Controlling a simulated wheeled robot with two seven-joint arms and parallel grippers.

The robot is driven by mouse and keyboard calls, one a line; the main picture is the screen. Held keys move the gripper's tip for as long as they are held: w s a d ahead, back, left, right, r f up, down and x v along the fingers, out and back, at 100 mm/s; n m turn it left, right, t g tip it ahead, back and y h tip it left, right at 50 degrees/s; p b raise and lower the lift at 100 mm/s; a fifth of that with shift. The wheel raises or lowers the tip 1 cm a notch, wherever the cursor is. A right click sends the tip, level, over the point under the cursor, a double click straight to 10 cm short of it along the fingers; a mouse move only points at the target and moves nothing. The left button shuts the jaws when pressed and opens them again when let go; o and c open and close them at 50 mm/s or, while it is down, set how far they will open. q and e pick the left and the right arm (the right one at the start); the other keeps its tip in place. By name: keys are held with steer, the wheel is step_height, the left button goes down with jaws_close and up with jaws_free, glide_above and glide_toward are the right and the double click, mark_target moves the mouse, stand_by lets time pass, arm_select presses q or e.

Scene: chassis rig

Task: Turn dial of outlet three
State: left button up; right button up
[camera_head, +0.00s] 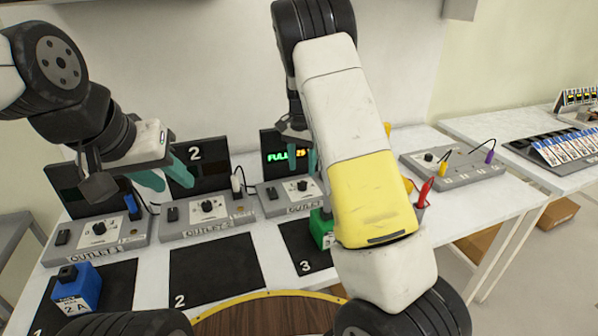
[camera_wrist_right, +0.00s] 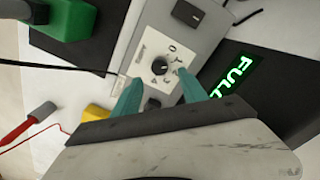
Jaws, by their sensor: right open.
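The outlet three box (camera_head: 272,204) is a grey unit at the back of the table, partly hidden behind my right arm. Its round black dial (camera_wrist_right: 160,66) sits on a white scale plate; the dial also shows in the head view (camera_head: 302,186). My left gripper (camera_head: 176,186) is open and empty above the outlet two box (camera_head: 190,232).
A green battery block (camera_head: 319,228) stands on mat 3, partly hidden by my arm. A blue block marked 2A (camera_head: 78,290) stands at the left. Mat 2 (camera_head: 210,270) is bare. A red probe (camera_head: 425,190) and a grey panel (camera_head: 465,172) are at the right.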

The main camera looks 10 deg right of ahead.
mark_target(302, 183)
step_height(302, 183, down, 6)
steer(key=shift+r, duration=0.1)
jaws_close()
stand_by(0.4)
